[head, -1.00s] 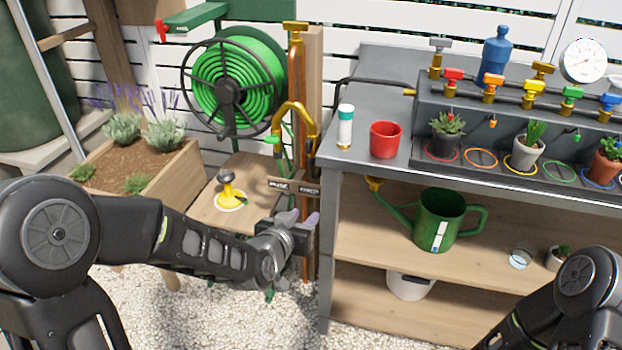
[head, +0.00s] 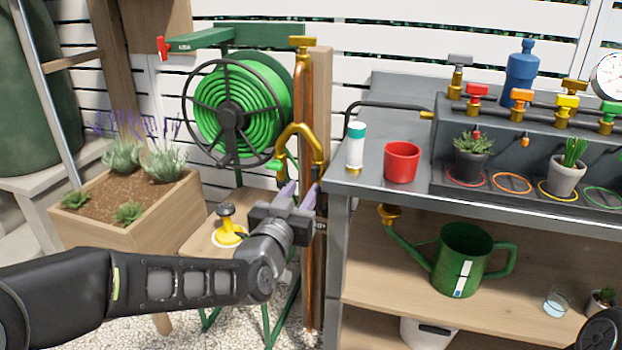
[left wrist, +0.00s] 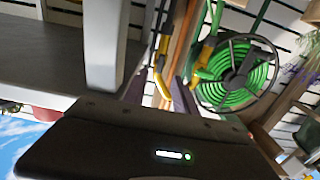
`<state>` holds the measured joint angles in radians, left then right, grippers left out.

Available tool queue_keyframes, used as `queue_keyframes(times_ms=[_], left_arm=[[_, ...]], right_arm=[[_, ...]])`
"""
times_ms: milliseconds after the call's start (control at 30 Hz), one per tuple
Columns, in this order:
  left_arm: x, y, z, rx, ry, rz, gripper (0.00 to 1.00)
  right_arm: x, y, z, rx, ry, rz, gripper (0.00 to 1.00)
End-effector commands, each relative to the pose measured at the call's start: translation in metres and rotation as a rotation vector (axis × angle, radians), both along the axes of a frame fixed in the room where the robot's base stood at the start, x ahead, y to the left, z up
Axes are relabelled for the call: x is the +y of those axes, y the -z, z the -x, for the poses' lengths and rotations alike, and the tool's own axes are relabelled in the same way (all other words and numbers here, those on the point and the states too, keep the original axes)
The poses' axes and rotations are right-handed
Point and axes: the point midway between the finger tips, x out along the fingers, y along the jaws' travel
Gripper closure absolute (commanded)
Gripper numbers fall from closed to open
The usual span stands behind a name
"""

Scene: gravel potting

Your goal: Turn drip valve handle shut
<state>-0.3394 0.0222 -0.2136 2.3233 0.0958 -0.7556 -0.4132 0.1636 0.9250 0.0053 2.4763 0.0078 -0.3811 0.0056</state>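A brass Y-shaped splitter (head: 301,131) is on the copper pipe beside the wooden post. A green handle (head: 274,166) shows on its left branch. My left gripper (head: 299,193) is open at the lower end of the right branch, fingers pointing up and away. I cannot tell whether it touches the brass. The drip valve handle is not clearly visible there; my gripper may hide it. In the left wrist view, yellow brass (left wrist: 160,82) shows between and beyond the parted fingers.
The hose reel (head: 237,110) hangs left of the pipe. The grey bench (head: 372,187) stands close to the right of my left gripper. A small wooden table with a yellow sprinkler (head: 228,236) is left of the gripper. A green watering can (head: 462,260) stands on the shelf.

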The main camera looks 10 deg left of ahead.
Motion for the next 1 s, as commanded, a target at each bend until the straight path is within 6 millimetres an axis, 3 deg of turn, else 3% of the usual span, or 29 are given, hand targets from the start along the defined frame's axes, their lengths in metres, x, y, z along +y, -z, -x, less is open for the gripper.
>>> queue_keyframes(times_ms=[400,767,1000], left_arm=[[-0.004,0.002,-0.059,0.001,0.001,0.0,0.66],[-0.004,0.001,-0.065,0.001,0.001,0.001,0.66],[-0.004,0.001,-0.065,0.001,0.001,0.0,0.86]], right_arm=[[0.0,0.015,-0.002,-0.005,0.003,0.001,0.64],[0.001,0.015,-0.002,-0.007,0.004,0.001,0.64],[0.0,0.015,-0.002,-0.007,0.004,0.001,0.64]])
